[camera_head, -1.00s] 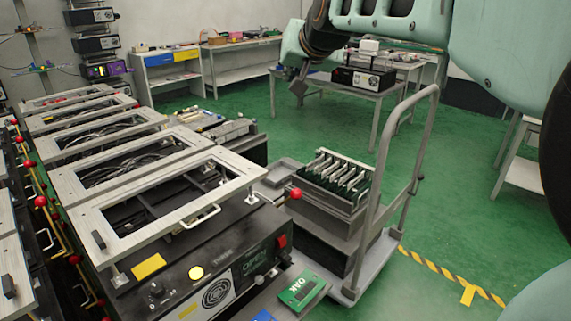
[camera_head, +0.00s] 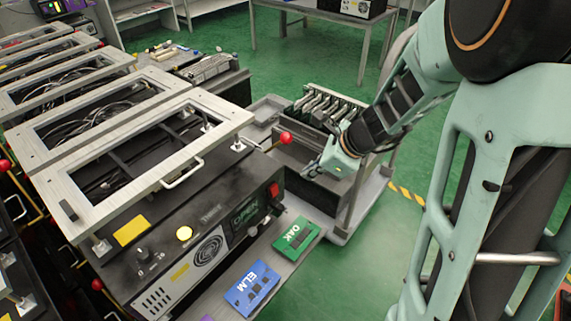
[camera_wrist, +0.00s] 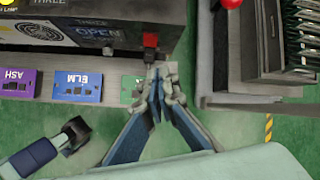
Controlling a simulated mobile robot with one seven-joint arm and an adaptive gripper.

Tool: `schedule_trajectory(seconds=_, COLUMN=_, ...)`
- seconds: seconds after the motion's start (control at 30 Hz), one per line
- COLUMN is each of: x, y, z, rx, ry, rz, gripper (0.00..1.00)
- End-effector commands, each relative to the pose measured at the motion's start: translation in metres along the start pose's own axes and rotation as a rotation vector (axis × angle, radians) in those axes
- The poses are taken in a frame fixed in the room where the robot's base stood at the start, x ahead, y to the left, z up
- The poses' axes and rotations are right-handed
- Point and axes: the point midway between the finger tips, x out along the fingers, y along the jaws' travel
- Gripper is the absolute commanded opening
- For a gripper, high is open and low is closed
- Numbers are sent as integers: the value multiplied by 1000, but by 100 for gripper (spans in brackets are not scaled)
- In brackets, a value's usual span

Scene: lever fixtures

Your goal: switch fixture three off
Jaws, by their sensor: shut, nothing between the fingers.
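Fixture three (camera_head: 150,250) is a black box with a pale open frame raised on top. Its front carries the label THREE, a fan grille and a display (camera_head: 245,210) reading OPEN. A lever with a red ball knob (camera_head: 285,137) sticks out at the frame's right side. My gripper (camera_head: 309,172) is shut and empty, to the right of the switch and apart from it. In the wrist view my gripper's fingertips (camera_wrist: 157,72) appear just below the switch.
Green OAK (camera_head: 296,237), blue ELM (camera_head: 252,287) and purple ASH (camera_wrist: 15,82) boards lie on the ledge in front of the fixture. A trolley with a rack of boards (camera_head: 328,103) stands to the right. Similar fixtures line up behind.

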Motion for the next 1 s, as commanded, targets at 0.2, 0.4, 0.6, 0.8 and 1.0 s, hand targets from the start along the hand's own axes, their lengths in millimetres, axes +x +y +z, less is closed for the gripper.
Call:
schedule_trajectory(seconds=0.2, x=14, y=31, z=-23, rx=306, ry=-20, rz=41, gripper=0)
schedule_trajectory(seconds=0.4, x=16, y=36, z=-26, rx=361, ry=-24, rz=46, gripper=0)
schedule_trajectory(seconds=0.6, x=16, y=36, z=-26, rx=357, ry=-24, rz=46, gripper=0)
schedule_trajectory(seconds=0.8, x=30, y=37, z=-27, rx=354, ry=-23, rz=48, gripper=0)
schedule_trajectory(seconds=1.0, x=70, y=40, z=-27, rx=354, ry=-22, rz=49, gripper=0)
